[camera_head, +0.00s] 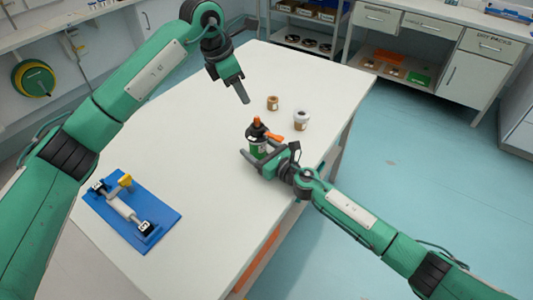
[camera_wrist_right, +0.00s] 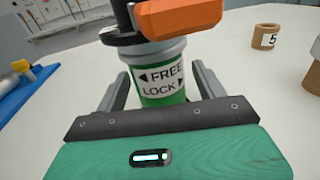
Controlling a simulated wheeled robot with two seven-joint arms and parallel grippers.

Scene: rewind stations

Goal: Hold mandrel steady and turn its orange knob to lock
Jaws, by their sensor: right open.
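The mandrel stands upright on the white table, with a green-and-white body (camera_head: 258,150) and a dark top. Its orange knob (camera_head: 274,137) sticks out sideways at the top; a second orange tip shows above. In the right wrist view the body (camera_wrist_right: 162,80) reads FREE and LOCK with arrows, and the orange knob (camera_wrist_right: 180,17) looms above. My right gripper (camera_wrist_right: 162,88) is open, with one finger on each side of the body and a visible gap at each. My left gripper (camera_head: 244,98) hangs above and behind the mandrel, apart from it; its fingers look edge-on.
Two small brown-and-white rolls (camera_head: 273,103) (camera_head: 301,120) stand behind and right of the mandrel. A blue fixture (camera_head: 165,222) with a roller and yellow part lies at front left. The table's right edge (camera_head: 345,130) is close to the rolls. The table's middle is clear.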

